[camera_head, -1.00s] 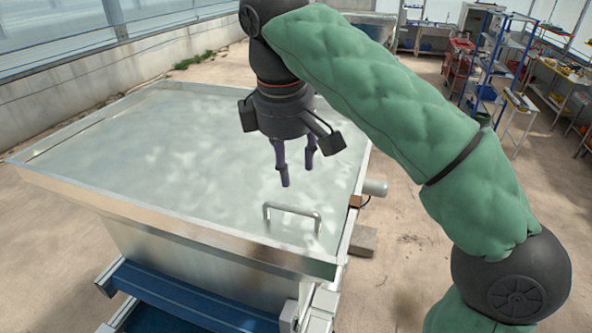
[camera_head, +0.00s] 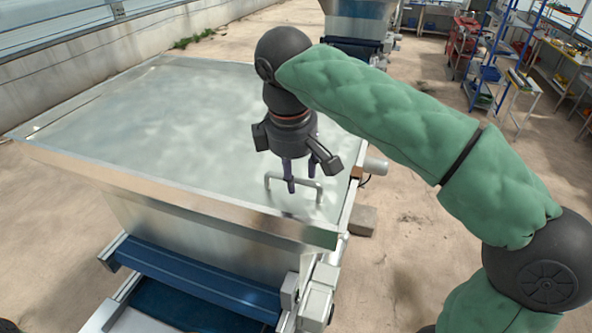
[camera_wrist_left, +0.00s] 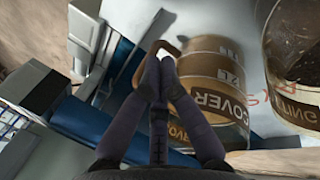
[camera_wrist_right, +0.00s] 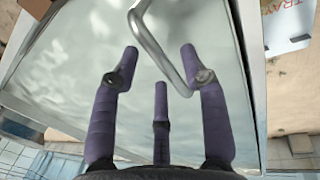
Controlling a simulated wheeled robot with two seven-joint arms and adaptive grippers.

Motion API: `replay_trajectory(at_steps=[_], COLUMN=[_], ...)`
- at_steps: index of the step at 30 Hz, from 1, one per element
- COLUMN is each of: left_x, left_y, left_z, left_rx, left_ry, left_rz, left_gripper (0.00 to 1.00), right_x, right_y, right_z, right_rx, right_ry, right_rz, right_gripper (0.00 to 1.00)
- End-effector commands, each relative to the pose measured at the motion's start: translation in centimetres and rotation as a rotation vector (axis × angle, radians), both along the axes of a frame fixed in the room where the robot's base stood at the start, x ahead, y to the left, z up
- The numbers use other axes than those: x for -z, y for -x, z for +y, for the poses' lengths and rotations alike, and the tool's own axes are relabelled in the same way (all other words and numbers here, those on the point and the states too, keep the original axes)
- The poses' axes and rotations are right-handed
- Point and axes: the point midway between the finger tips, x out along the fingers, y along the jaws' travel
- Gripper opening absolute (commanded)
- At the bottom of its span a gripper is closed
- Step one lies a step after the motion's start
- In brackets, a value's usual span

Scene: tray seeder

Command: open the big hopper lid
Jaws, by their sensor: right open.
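The big hopper lid (camera_head: 170,125) is a flat, pale metal sheet lying closed over the hopper. Its bar handle (camera_head: 268,184) stands near the lid's front right corner. My right gripper (camera_head: 304,180) points down at the handle, fingers spread. In the right wrist view, the handle (camera_wrist_right: 152,42) runs between the open fingertips (camera_wrist_right: 160,58), nearer the right-hand finger; contact cannot be told. My left gripper (camera_wrist_left: 159,72) shows only in the left wrist view, fingertips together by a brown loop (camera_wrist_left: 166,46) beside a brown jug marked COVER (camera_wrist_left: 215,95). Whether the loop is between them is unclear.
A second jug (camera_wrist_left: 298,60) stands beside the first. A blue beam (camera_head: 195,283) runs below in front. Another metal machine (camera_head: 355,22) stands behind; shelves (camera_head: 485,70) are far right. The floor to the right is mostly clear.

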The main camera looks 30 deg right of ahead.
Motion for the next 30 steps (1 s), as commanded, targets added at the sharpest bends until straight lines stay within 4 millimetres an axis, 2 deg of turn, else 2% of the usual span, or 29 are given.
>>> replay_trajectory(at_steps=[7, 12, 22, 30], left_x=[0.0, 0.0, -0.3, -2.1], left_y=[0.0, 0.0, 0.0, 0.0], left_z=[0.0, 0.0, 0.0, 0.0], left_rx=[0.000, 0.000, 0.000, 0.000], left_ry=[0.000, 0.000, 0.000, 0.000], left_rz=[0.000, 0.000, 0.000, 0.000], left_gripper=[0.00, 0.00, 0.00, 0.00], right_x=[0.1, 0.0, 0.0, -0.2], right_y=[0.0, 0.0, -0.4, -2.9], right_z=[0.0, 0.0, -0.5, -3.5], right_rx=[0.000, 0.000, 0.002, 0.006], right_ry=[0.000, 0.000, 0.000, 0.001], right_rz=[0.000, 0.000, 0.002, 0.003], right_gripper=[0.45, 0.00, 0.00, 0.00])
